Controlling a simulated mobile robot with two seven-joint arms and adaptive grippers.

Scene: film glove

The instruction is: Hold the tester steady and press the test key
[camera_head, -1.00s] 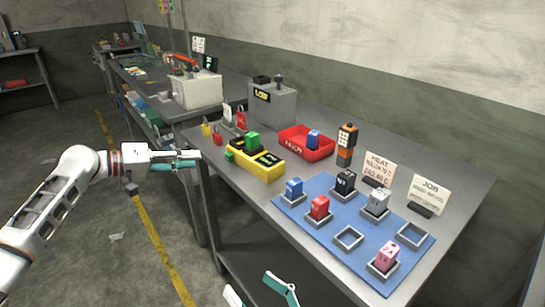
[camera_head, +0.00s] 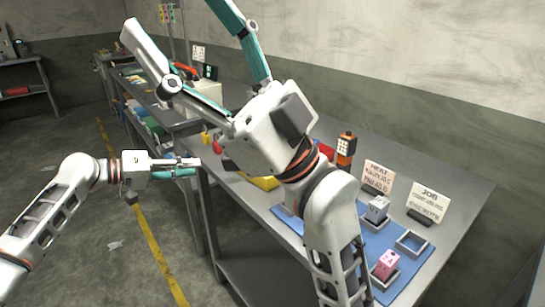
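My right gripper (camera_head: 172,16) is large in the foreground with its two fingers spread wide and nothing seen between them. Its arm and palm cover the middle of the bench. Only a strip of a yellow unit (camera_head: 262,183) shows below the palm; its top and any key are hidden. An orange and black handheld device with pale buttons (camera_head: 345,148) stands upright right of the palm, apart from the gripper. Which one is the tester I cannot tell. My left gripper (camera_head: 193,167) is off the bench's left edge, touching nothing; its fingers overlap from this side.
A blue mat (camera_head: 405,262) carries a white-grey block (camera_head: 377,208), a pink block (camera_head: 386,263) and an empty square holder (camera_head: 411,243). Two cards (camera_head: 378,178) (camera_head: 427,203) stand behind.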

